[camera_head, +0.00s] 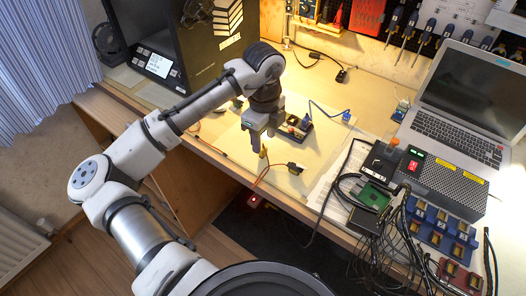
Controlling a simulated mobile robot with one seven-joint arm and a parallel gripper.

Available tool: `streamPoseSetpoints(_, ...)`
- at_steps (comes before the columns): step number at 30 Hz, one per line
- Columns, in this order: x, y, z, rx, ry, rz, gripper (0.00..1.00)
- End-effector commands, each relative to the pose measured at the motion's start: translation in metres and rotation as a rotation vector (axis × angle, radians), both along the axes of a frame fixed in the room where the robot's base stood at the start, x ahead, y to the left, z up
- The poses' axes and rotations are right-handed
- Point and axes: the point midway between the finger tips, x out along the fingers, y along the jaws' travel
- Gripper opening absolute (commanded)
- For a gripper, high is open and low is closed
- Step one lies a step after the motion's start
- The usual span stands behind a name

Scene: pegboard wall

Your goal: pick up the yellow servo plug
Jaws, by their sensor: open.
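My gripper (263,138) points down over the light mat on the workbench, and its fingers are apart. A small yellow piece (264,152), which looks like the yellow servo plug, shows just below the fingertips. I cannot tell whether the fingers touch it or whether it lies between them. A small black servo (295,168) lies to its right on the mat, with an orange-red cable (263,174) running off to the left.
A small dark device (299,127) with a blue cable stands close right of my gripper. A laptop (463,110), a power supply (435,172) and tangled black cables fill the right side. A black cabinet (215,45) stands at the back left. The bench's front edge is near.

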Motion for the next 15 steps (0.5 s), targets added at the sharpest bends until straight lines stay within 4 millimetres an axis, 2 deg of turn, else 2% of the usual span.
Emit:
streamPoseSetpoints(7,-0.003,0.002,-0.034,-0.001,0.002,0.000,0.47)
streamPoseSetpoints(15,-0.003,0.002,-0.038,-0.001,0.001,0.001,0.47)
